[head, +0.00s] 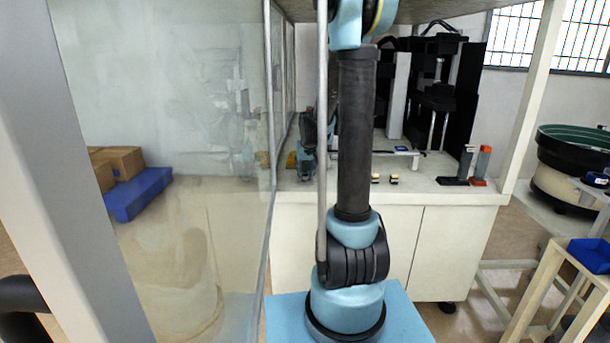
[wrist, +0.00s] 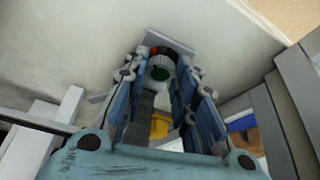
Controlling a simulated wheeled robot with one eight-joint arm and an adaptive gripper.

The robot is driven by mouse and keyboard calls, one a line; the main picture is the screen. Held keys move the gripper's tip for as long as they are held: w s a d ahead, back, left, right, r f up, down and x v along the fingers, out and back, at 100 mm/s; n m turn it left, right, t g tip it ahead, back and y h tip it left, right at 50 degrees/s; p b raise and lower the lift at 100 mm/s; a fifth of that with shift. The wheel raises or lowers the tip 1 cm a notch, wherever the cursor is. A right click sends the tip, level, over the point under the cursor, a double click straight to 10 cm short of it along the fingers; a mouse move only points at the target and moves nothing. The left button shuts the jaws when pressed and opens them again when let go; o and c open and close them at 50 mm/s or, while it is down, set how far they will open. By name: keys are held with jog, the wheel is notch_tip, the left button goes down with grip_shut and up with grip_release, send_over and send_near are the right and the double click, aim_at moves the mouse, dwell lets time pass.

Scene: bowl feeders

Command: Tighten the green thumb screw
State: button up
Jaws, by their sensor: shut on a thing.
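The exact contact at the tips is small and hard to see. How tight the screw sits cannot be told. In the head view my arm stands in front of the bench, and the thumb screw cannot be made out.
A yellow part (wrist: 158,127) lies below the screw between the fingers. A clear panel (head: 190,150) stands left of my arm. Black machines (head: 435,85) stand on a white bench (head: 455,194) behind. A green-topped bowl feeder (head: 575,150) and a blue bin (head: 590,255) are at right.

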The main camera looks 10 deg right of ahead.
aim_at(304, 176)
jog(key=m+h, duration=0.1)
jog(key=m, duration=0.3)
jog(key=shift+w+a+m+h, duration=0.1)
jog(key=shift+a+m+h, duration=0.1)
jog(key=shift+m+h, duration=0.15)
jog(key=m, duration=0.2)
jog(key=m+g+h, duration=0.1)
jog(key=m, duration=0.1)
jog(key=shift+w+a+h, duration=0.1)
jog(key=shift+a+h, duration=0.05)
jog(key=shift+h, duration=0.1)
jog(key=shift+m, duration=0.25)
jog(key=o, duration=0.8)
notch_tip(304, 176, up, 10)
